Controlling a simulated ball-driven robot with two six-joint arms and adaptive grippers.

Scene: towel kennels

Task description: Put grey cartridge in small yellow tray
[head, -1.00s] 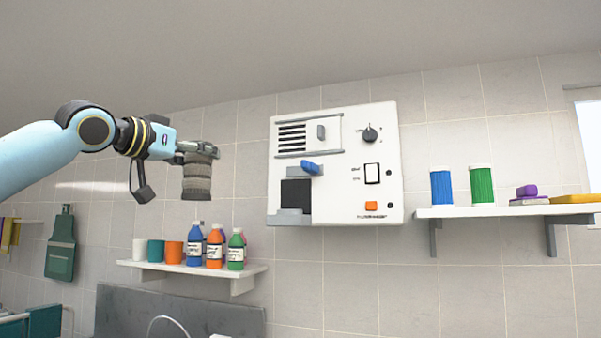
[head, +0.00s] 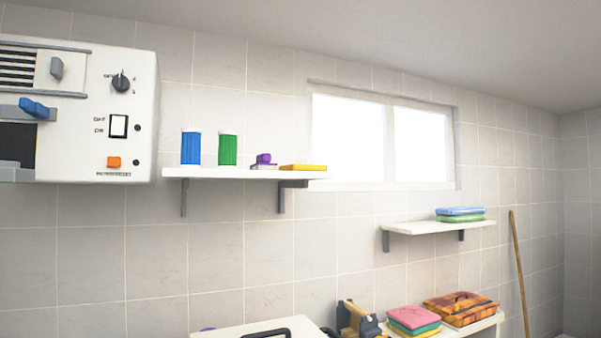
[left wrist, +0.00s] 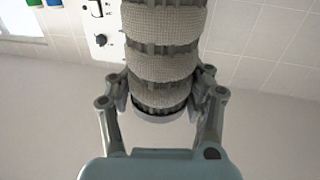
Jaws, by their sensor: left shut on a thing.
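The grey cartridge (left wrist: 162,62) is a ribbed cylinder with pale mesh bands, seen in the left wrist view. My left gripper (left wrist: 160,95) is shut on it, one finger on each side near its end. The cartridge's other end is cut off by the top of that view. A flat yellow piece (head: 303,168), which looks like the small yellow tray, lies at the right end of the wall shelf in the head view. Its inside cannot be seen from this low angle. My left gripper is outside the head view. My right gripper is in neither view.
The wall shelf (head: 235,174) also holds a blue canister (head: 191,148), a green canister (head: 227,150) and a purple item (head: 264,160) close left of the yellow piece. A white wall machine (head: 100,140) is left of the shelf. A lower shelf (head: 425,228) is at right.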

